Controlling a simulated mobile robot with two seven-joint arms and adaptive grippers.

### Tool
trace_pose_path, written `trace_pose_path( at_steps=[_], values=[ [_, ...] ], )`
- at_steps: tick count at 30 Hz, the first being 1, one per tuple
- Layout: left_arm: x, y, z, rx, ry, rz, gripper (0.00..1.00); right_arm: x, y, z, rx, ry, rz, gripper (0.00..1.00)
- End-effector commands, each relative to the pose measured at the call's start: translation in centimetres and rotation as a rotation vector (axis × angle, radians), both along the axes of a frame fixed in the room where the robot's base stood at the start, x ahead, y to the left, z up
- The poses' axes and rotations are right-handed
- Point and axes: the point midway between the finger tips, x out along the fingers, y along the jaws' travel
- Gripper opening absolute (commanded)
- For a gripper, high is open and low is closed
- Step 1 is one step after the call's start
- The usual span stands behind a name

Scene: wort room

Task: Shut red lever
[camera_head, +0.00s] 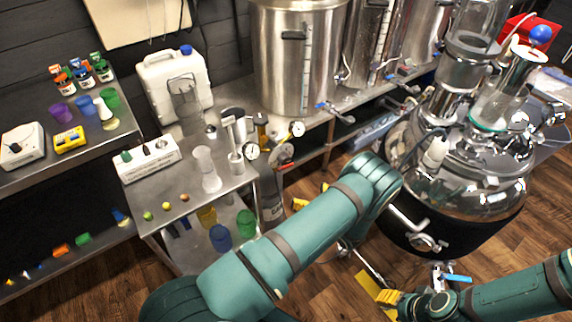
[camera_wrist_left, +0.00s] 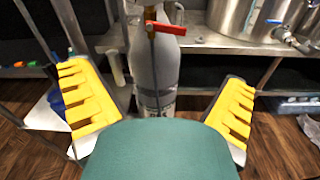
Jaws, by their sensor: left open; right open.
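The red lever (camera_wrist_left: 166,28) is on a valve at the top of a grey gas cylinder (camera_wrist_left: 155,75) in the left wrist view. It lies nearly level and points right. In the head view, a small red part (camera_head: 284,151) shows above the cylinder (camera_head: 271,203), beside the steel table. My left gripper (camera_head: 312,196) is open, partly hidden behind my arm. In the left wrist view, its yellow fingers (camera_wrist_left: 160,103) stand wide apart on either side of the cylinder, apart from the lever. My right gripper (camera_head: 378,291) is open and empty at the lower right, over the floor.
A steel table (camera_head: 225,178) with glassware stands left of the cylinder. A bench with large steel pots (camera_head: 290,65) is behind. A big round steel vessel (camera_head: 465,175) stands at the right.

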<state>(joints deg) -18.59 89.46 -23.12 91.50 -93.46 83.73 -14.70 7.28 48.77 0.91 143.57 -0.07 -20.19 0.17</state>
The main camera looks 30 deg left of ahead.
Motion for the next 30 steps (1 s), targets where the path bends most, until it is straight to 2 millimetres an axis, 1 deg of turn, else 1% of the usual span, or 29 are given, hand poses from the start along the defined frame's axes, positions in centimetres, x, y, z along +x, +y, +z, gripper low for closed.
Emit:
trace_pose_path(
  at_steps=[2, 5, 8, 15, 21, 25, 30],
  values=[
    [0.7, -0.1, 0.4, 0.029, -0.011, -0.026, 1.00, 0.0, 0.0, 0.0, 0.000, 0.001, 0.000, 0.45],
    [1.1, 0.6, 0.5, 0.037, -0.014, -0.030, 1.00, 0.0, 0.0, -0.1, 0.000, 0.000, 0.000, 0.45],
    [1.6, 2.0, 0.5, 0.035, -0.014, -0.028, 1.00, 0.0, 0.0, -0.2, 0.000, 0.000, 0.000, 0.45],
    [3.4, 6.4, 0.5, 0.033, -0.014, -0.023, 1.00, 0.1, 0.0, -0.7, 0.000, -0.003, -0.001, 0.45],
    [4.7, 9.8, 0.4, 0.032, -0.014, -0.024, 1.00, 0.2, -0.1, -1.1, -0.002, -0.004, -0.002, 0.45],
    [5.4, 11.3, 0.5, 0.032, -0.013, -0.024, 1.00, 0.2, -0.1, -1.3, -0.002, -0.005, -0.002, 0.45],
    [5.8, 12.2, 0.5, 0.030, -0.013, -0.027, 1.00, 0.3, -0.1, -1.4, -0.002, -0.006, -0.003, 0.45]
  ],
)
